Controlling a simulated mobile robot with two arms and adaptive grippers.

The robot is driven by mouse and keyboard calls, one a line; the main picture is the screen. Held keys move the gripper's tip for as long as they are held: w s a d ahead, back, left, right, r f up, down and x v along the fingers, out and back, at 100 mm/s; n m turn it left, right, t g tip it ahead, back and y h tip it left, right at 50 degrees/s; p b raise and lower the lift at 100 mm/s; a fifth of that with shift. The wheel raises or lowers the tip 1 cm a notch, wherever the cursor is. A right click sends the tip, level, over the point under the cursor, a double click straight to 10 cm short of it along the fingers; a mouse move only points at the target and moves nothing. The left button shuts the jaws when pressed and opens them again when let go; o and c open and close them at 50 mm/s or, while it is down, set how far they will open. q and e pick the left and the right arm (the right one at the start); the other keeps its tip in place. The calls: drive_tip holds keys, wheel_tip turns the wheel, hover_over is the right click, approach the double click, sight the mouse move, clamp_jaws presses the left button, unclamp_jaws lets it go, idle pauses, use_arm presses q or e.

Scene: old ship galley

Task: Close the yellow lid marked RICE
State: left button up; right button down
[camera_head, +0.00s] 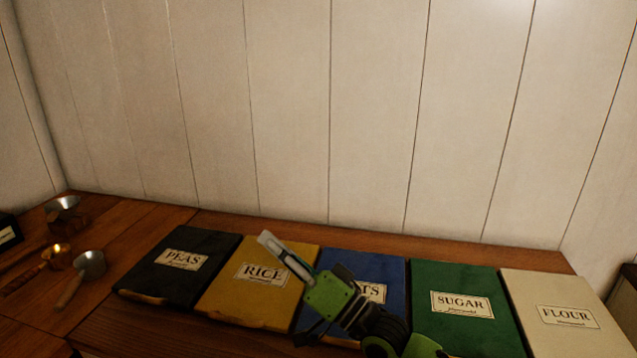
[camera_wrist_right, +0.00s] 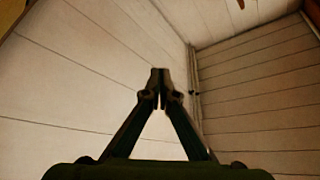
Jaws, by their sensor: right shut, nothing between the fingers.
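The yellow lid (camera_head: 233,298) marked RICE lies flat, level with its neighbours, between the black PEAS lid and the blue lid. My right gripper (camera_head: 268,240) reaches over it from the lower right in the head view. Its fingertips are above the lid's far right part, and its body hides part of the yellow and blue lids. I cannot tell whether the fingers touch the yellow lid. In the right wrist view the fingers (camera_wrist_right: 161,88) are together with nothing between them, against the wall. My left gripper is not in view.
The black PEAS lid (camera_head: 160,270), blue lid (camera_head: 350,264), green SUGAR lid (camera_head: 455,330) and cream FLOUR lid (camera_head: 545,290) lie in a row on the wooden counter (camera_head: 130,222). Metal scoops (camera_head: 90,264) lie at the left. A white plank wall (camera_head: 290,110) stands behind.

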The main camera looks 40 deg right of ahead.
drive_tip(key=v, duration=1.2)
